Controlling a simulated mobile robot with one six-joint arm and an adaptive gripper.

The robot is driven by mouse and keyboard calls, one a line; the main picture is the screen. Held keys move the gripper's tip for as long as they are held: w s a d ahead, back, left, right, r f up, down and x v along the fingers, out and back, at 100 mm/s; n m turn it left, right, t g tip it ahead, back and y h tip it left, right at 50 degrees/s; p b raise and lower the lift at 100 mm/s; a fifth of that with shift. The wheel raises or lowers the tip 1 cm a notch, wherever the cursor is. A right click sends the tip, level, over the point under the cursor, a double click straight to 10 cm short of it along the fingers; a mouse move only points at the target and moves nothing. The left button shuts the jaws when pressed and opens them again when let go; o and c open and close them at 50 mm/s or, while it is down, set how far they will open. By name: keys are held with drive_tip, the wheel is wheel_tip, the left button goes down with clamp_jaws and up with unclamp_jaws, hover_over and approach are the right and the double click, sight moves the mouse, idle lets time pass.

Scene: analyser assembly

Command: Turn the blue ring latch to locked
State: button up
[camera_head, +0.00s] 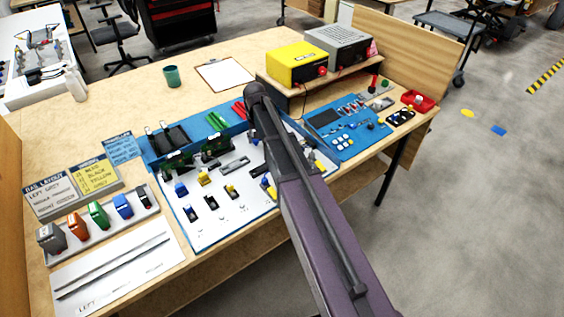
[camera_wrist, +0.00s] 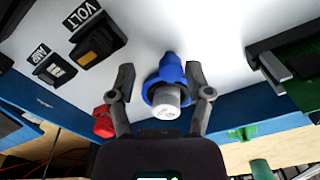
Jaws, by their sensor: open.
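The blue ring latch (camera_wrist: 170,72) is in the wrist view, around a grey cylindrical connector (camera_wrist: 167,101) on the white panel. A blue tab on the ring points to the top of the picture. My gripper (camera_wrist: 161,76) is open, with one dark finger on each side of the ring. The left finger is clearly apart from it; the right finger is very close, and I cannot tell whether it touches. In the head view my arm covers the gripper, and I cannot make out the latch there.
In the wrist view, black VOLT (camera_wrist: 96,42) and AMP (camera_wrist: 55,70) modules lie left, a red part (camera_wrist: 104,121) lower left, and a green board (camera_wrist: 300,70) right. In the head view, a yellow box (camera_head: 297,64) and blue control panel (camera_head: 345,130) stand right of my arm.

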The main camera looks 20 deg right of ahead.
drive_tip(key=n, duration=0.1)
drive_tip(key=d+n, duration=0.1)
drive_tip(key=n, duration=0.1)
drive_tip(key=d+n, duration=0.1)
drive_tip(key=shift+w+d+n, duration=0.1)
drive_tip(key=shift+w+n, duration=0.15)
drive_tip(key=shift+n, duration=0.15)
drive_tip(key=n, duration=0.1)
drive_tip(key=w+d+n, duration=0.1)
drive_tip(key=n, duration=0.3)
drive_tip(key=shift+w+d, duration=0.2)
drive_tip(key=shift+d, duration=0.15)
wheel_tip(320, 180, up, 14)
drive_tip(key=p, duration=1.4)
drive_tip(key=s+f+m+b, duration=0.1)
drive_tip(key=s+m, duration=0.3)
drive_tip(key=s, duration=0.9)
drive_tip(key=s+a+f+m+b, duration=0.1)
drive_tip(key=s+m, duration=0.3)
drive_tip(key=s, duration=0.8)
drive_tip(key=shift+s+a+f+b, duration=0.3)
drive_tip(key=shift+s+f+b, duration=0.1)
drive_tip(key=shift+f+b, duration=0.4)
drive_tip(key=w+r+n+p, duration=0.3)
drive_tip(key=w+n, duration=0.2)
drive_tip(key=w, duration=2)
drive_tip(key=shift+d+r+n, duration=0.2)
drive_tip(key=shift+d+n, duration=0.2)
drive_tip(key=shift+d, duration=0.05)
drive_tip(key=shift+f, duration=0.2)
